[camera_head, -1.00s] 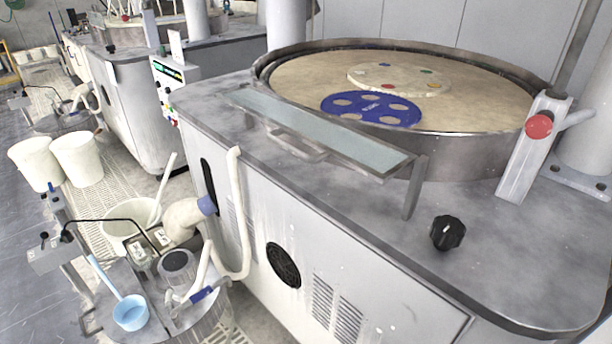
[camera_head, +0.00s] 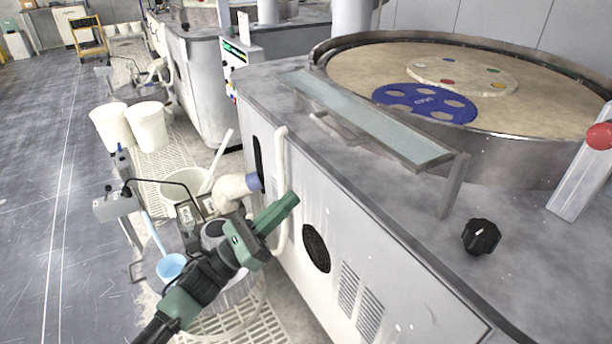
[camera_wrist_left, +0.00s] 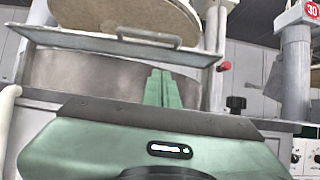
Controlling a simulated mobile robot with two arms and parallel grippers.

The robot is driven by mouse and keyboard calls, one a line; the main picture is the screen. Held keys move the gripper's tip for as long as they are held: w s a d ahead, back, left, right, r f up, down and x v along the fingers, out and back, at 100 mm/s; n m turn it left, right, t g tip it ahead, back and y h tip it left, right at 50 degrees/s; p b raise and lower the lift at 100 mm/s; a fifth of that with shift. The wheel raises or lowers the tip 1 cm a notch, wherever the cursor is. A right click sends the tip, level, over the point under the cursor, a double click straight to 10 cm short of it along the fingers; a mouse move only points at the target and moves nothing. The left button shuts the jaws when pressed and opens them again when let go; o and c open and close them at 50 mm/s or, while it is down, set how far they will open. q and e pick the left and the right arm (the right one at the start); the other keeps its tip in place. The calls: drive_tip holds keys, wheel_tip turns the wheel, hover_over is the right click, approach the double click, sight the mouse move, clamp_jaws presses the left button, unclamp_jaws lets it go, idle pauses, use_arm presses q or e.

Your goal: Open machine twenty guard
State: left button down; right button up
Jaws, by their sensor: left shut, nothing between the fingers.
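The guard (camera_head: 368,117) is a long tilted glass panel in a metal frame along the front edge of the machine's round basin. Its handle (camera_head: 338,127) is a metal bar on the near side. The guard (camera_wrist_left: 110,43) and its handle (camera_wrist_left: 147,33) also show in the left wrist view, above my fingers. My left gripper (camera_head: 277,212) is green and shut with nothing in it. It is in front of the machine's cabinet, below and left of the guard, apart from the handle. Its fingers show in the left wrist view (camera_wrist_left: 163,90). My right gripper is not in view.
A black knob (camera_head: 481,237) and a post with a red button (camera_head: 600,136) stand on the worktop. A blue carrier disc (camera_head: 425,103) lies on the platen. A white hose (camera_head: 281,180) runs down the cabinet near my gripper. White buckets (camera_head: 148,127) stand at left.

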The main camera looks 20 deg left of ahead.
use_arm(q)
drive_tip(key=s+a+r+p+x, duration=0.1)
drive_tip(key=p+x, duration=0.4)
drive_tip(key=x, duration=0.7)
drive_tip(key=shift+r, duration=0.7)
wheel_tip(320, 180, up, 4)
drive_tip(key=g+y+p, duration=0.1)
drive_tip(key=g+p, duration=0.1)
drive_tip(key=p, duration=0.5)
drive_tip(key=shift+r+y+p, duration=0.15)
drive_tip(key=shift+y+p, duration=0.2)
drive_tip(key=shift+y, duration=0.05)
